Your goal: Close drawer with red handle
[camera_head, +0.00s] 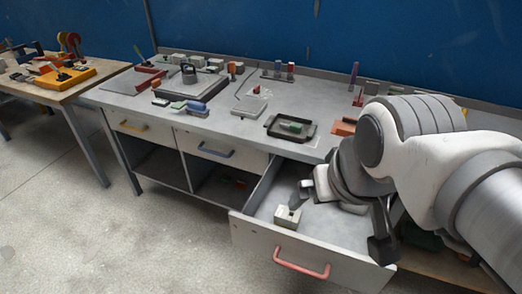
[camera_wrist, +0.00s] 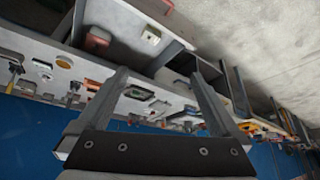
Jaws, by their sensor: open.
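The drawer with the red handle (camera_head: 303,268) is pulled well out from the right part of the grey workbench. Its pale front panel (camera_head: 255,236) faces the viewer, and a small light box (camera_head: 287,217) lies inside. The open drawer (camera_wrist: 112,17) and the box (camera_wrist: 151,35) also show at the top of the upside-down wrist view. My gripper (camera_wrist: 158,76) is open, with nothing between its two fingers. In the head view my gripper and wrist are over the open drawer, behind the handle, and my arm hides the drawer's right rear part. I cannot tell whether anything touches the drawer.
Two shut drawers, with a yellow handle (camera_head: 133,126) and a blue handle (camera_head: 216,152), are to the left above open shelves. The benchtop (camera_head: 230,125) holds a black tray (camera_head: 291,128) and several small items. Another table (camera_head: 60,92) stands far left. The floor in front is clear.

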